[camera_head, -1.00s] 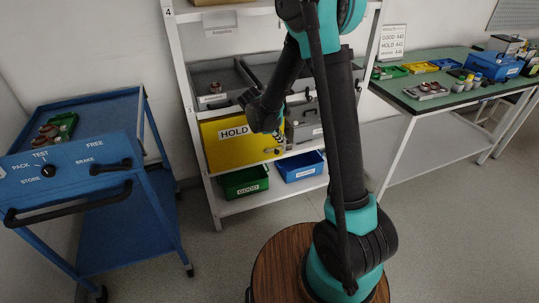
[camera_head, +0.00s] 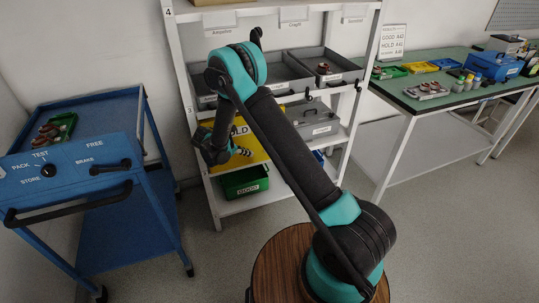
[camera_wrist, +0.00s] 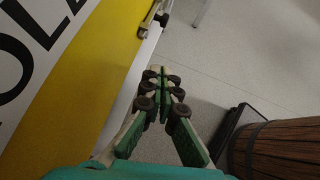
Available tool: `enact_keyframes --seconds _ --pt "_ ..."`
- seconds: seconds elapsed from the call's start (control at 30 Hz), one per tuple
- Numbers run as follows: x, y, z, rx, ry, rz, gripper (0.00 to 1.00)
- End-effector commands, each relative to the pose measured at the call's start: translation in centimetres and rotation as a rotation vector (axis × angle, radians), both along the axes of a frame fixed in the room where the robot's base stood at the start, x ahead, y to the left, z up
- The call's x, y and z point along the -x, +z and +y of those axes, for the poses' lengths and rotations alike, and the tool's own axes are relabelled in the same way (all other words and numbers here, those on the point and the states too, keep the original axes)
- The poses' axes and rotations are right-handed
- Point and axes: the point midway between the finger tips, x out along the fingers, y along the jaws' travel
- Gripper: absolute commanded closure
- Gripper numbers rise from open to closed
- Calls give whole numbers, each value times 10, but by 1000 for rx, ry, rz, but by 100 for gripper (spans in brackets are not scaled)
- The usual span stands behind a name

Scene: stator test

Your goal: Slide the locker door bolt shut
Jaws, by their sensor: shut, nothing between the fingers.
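The yellow locker door (camera_head: 255,143) with the "HOLD" label is on the shelf rack, partly covered by my arm. The door also shows large along the left of the wrist view (camera_wrist: 85,85). A metal fitting that looks like the bolt (camera_wrist: 150,18) is at the door's edge at the top of the wrist view. I cannot tell how far it is slid. My gripper (camera_wrist: 160,72) is shut and empty, just off the door's edge and apart from the bolt. In the head view my gripper (camera_head: 245,152) is in front of the door.
A green bin (camera_head: 245,183) is on the shelf below the door. Grey trays (camera_head: 330,72) and a grey box (camera_head: 312,120) are on the rack. A blue cart (camera_head: 110,125) stands at the left, a green-topped table (camera_head: 430,100) at the right. Open floor is between.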

Motion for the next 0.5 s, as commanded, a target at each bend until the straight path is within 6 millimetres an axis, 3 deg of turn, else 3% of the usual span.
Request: enact_keyframes --seconds 0.5 --pt "-4 -8 -9 2 -2 1 100"
